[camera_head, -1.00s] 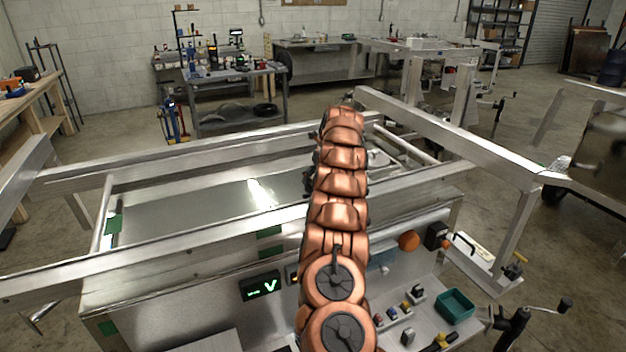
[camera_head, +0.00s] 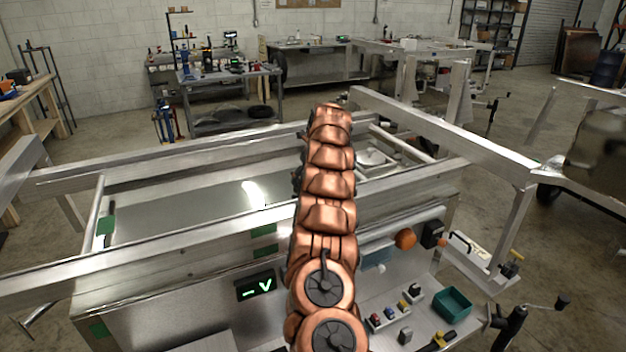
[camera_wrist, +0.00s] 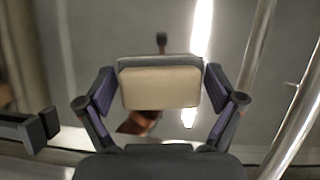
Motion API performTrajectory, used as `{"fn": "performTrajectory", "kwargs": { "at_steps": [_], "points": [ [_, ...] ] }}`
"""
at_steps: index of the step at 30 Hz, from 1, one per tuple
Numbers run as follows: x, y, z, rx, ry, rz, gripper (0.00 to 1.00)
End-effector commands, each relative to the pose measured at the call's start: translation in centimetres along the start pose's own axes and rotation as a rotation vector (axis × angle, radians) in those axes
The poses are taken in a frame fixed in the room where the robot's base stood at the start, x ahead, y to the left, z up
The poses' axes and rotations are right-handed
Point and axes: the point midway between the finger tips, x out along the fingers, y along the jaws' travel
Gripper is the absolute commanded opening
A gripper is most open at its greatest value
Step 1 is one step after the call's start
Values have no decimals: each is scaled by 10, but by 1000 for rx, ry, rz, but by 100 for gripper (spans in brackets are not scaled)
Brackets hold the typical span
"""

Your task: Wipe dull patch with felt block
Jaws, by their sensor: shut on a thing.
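In the wrist view, my gripper (camera_wrist: 160,92) has its two fingers pressed on the sides of a cream felt block (camera_wrist: 160,88) with a grey upper layer. The block is in front of a shiny grey metal sheet (camera_wrist: 85,40). I cannot tell whether it touches the sheet. The sheet also shows in the head view (camera_head: 200,225), set inside the trailer frame, with a bright light streak on it. I cannot make out a dull patch. My gripper is hidden behind my copper arm in the head view.
Aluminium rails (camera_head: 130,252) border the sheet, and another long rail (camera_head: 450,140) runs at right. A metal tube (camera_wrist: 258,75) is right of the block.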

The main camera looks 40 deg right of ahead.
Motion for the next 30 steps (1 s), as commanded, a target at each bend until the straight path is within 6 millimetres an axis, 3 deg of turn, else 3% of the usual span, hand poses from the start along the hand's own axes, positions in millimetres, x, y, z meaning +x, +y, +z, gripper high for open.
{"fn": "performTrajectory", "kwargs": {
  "at_steps": [30],
  "points": [
    [6,48,5,-1,0,-1,65]
  ]
}}
